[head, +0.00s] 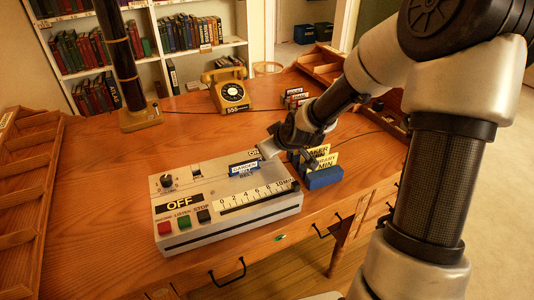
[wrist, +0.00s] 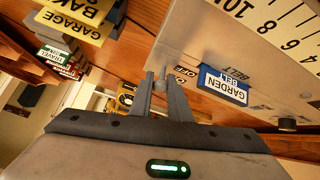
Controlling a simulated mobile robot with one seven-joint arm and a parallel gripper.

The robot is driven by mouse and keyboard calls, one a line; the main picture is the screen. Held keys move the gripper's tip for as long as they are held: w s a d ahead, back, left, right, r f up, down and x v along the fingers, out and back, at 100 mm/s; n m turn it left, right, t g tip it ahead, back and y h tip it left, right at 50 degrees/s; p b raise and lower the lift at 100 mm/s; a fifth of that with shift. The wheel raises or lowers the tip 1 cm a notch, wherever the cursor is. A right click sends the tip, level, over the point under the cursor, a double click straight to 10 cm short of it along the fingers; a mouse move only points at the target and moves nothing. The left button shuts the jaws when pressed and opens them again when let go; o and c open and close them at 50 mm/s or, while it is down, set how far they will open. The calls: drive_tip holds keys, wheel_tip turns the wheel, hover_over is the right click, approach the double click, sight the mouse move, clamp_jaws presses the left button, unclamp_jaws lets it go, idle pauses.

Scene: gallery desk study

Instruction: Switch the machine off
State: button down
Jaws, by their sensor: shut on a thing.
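The machine (head: 225,205) is a pale grey box on the desk, with a minute scale, a dark OFF plate (head: 180,203) and red, green and black buttons along its front. My gripper (head: 267,149) is at its back right corner, by a small ON label (head: 255,153). In the wrist view my gripper (wrist: 157,76) has its fingers close together around a small grey piece, apparently the switch, beside ON and OFF marks (wrist: 180,75). The fingers hide most of it, so I cannot tell its position. The machine's top (wrist: 215,35) fills the upper right there.
A blue holder (head: 324,178) with yellow cards stands just right of the machine. A blue GARDEN card (head: 243,168) is on the machine's top. A yellow telephone (head: 230,92) and a dark column (head: 122,60) stand behind. Desk left of the machine is clear.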

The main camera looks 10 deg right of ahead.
drive_tip(key=shift+s+t+b, duration=0.2)
drive_tip(key=shift+t+b, duration=0.15)
drive_tip(key=shift+t, duration=0.25)
drive_tip(key=c, duration=1.7)
unclamp_jaws()
drive_tip(key=shift+o, duration=0.2)
